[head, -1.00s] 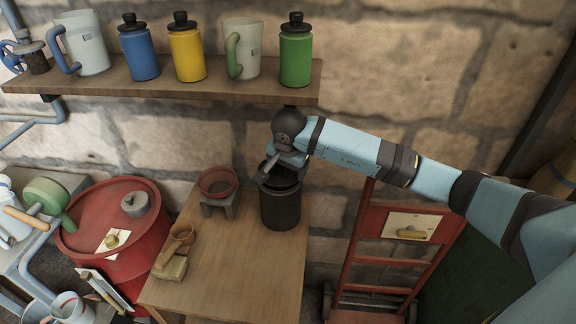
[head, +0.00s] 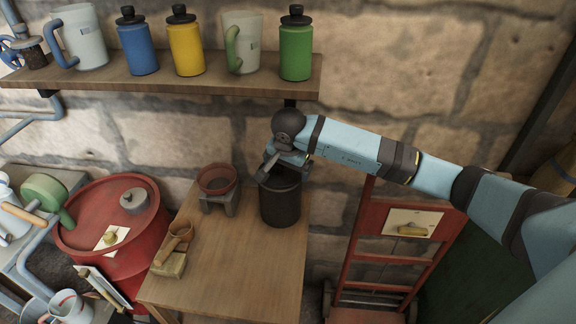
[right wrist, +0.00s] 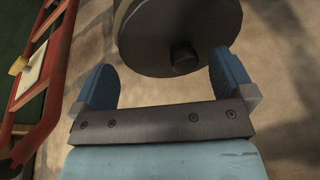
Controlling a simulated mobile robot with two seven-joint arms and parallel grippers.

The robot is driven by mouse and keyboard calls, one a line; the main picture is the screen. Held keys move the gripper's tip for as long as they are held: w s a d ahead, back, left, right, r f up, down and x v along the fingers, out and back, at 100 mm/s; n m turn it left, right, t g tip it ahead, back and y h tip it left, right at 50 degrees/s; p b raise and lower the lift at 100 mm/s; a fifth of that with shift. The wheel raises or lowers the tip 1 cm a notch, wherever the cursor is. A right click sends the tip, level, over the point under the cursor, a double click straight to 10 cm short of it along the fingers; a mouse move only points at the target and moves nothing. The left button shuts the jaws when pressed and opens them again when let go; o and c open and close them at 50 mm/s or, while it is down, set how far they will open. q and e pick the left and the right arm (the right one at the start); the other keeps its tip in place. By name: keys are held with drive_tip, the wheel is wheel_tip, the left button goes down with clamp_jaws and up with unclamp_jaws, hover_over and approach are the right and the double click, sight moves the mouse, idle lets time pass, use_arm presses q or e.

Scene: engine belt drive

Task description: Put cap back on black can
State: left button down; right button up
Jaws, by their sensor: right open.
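The black can (head: 281,206) stands upright on the wooden table. My right gripper (head: 268,168) is at its top, partly hiding the mouth in the head view. In the right wrist view the dark round cap (right wrist: 160,40), with a small knob (right wrist: 184,58) at its centre, faces the camera. My right gripper (right wrist: 165,82) is open, its two blue fingers apart on either side of the cap's near edge and the knob, not closed on anything. The cap appears to lie over the can's mouth; whether it is fully seated I cannot tell. My left gripper is not in view.
A shelf (head: 160,85) with bottles and mugs hangs above. A red trolley (head: 365,245) stands right. The table's front is clear.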

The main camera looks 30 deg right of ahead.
drive_tip(key=shift+r, duration=0.3)
drive_tip(key=shift+v, duration=1)
drive_tip(key=s+a, duration=0.5)
drive_tip(key=s, duration=0.5)
drive_tip(key=shift+s+a, duration=0.25)
drive_tip(key=shift+f, duration=0.1)
